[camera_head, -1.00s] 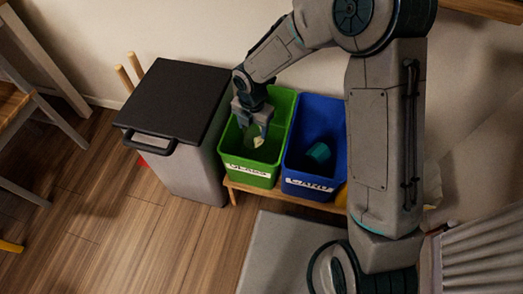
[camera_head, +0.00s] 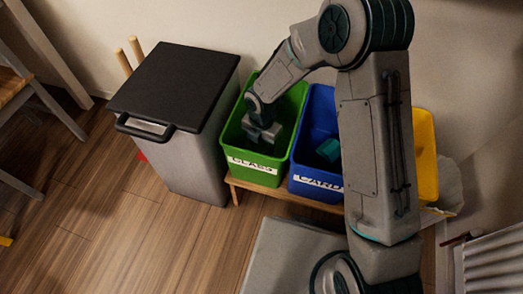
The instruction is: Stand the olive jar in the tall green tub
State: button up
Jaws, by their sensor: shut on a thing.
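The tall green tub (camera_head: 255,173) stands on a low wooden stand, with a white label reading GLASS on its front. My gripper (camera_head: 264,137) is down inside the tub, below its rim and near the middle. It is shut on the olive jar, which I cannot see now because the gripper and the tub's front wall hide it. I cannot tell whether the jar is upright or touches the tub's bottom.
A blue tub (camera_head: 315,190) with a teal item (camera_head: 328,150) inside stands close on the right. A yellow tub (camera_head: 427,155) is partly behind my arm. A grey bin with a black lid (camera_head: 175,85) stands close on the left. Open wooden floor lies in front.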

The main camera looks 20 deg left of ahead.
jog(key=shift+f+b, duration=0.7)
jog(key=shift+f, duration=1.25)
jog(key=shift+f, duration=0.3)
jog(key=o, duration=1.1)
notch_tip(320, 180, up, 13)
jog(key=p, duration=0.5)
jog(key=shift+f+p, duration=0.15)
jog(key=shift+p, duration=0.25)
